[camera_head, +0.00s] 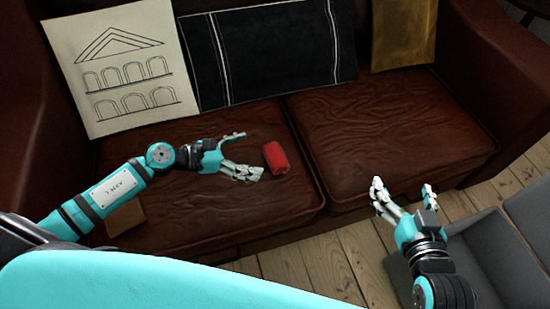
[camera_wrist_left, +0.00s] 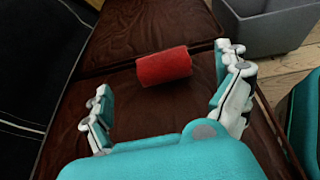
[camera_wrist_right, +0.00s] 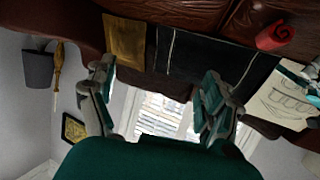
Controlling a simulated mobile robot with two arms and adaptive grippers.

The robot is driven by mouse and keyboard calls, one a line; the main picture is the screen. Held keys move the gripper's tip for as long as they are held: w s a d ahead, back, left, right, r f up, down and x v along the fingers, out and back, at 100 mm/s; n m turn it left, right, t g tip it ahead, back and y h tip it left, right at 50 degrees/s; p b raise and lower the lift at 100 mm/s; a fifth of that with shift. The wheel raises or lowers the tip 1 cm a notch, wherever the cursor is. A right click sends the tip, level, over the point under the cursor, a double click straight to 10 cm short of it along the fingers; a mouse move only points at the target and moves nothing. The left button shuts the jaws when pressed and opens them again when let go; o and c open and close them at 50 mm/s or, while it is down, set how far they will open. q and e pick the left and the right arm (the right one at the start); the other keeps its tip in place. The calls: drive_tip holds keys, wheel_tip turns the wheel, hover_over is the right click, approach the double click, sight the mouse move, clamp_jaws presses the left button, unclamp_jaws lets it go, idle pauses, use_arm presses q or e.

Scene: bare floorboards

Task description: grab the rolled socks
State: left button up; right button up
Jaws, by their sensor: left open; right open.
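The rolled socks (camera_head: 276,157) are a red roll lying on the left seat cushion of the brown leather sofa, near the seam between cushions. They also show in the left wrist view (camera_wrist_left: 164,67), ahead of the fingers, and in the right wrist view (camera_wrist_right: 275,35) at the upper right. My left gripper (camera_head: 254,155) is open and empty above the cushion, just left of the socks, with its fingers pointing toward them. My right gripper (camera_head: 403,190) is open and empty in front of the right cushion, away from the socks.
The sofa's back holds a white cushion with a building drawing (camera_head: 115,70), a dark striped cushion (camera_head: 275,50) and a gold cushion (camera_head: 403,35). A small brown item (camera_head: 125,217) lies on the left seat. A grey box-like object (camera_head: 490,250) stands at the lower right on floorboards.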

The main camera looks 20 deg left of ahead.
sight(270, 155)
use_arm(q)
drive_tip(key=x, duration=0.3)
drive_tip(key=shift+w+d+f, duration=0.15)
drive_tip(key=shift+w+d, duration=0.05)
drive_tip(key=b+x, duration=0.1)
drive_tip(key=x, duration=0.4)
drive_tip(key=shift+s+a+f, duration=0.1)
drive_tip(key=shift+s+f, duration=0.05)
drive_tip(key=shift+f, duration=0.05)
use_arm(e)
wheel_tip(270, 155, up, 6)
drive_tip(key=w+a+t+y, duration=0.1)
drive_tip(key=t, duration=0.3)
drive_tip(key=shift+w+a, duration=0.15)
drive_tip(key=shift+w, duration=0.1)
use_arm(q)
drive_tip(key=shift+c, duration=0.4)
use_arm(e)
drive_tip(key=shift+f, duration=0.1)
use_arm(q)
drive_tip(key=c, duration=0.9)
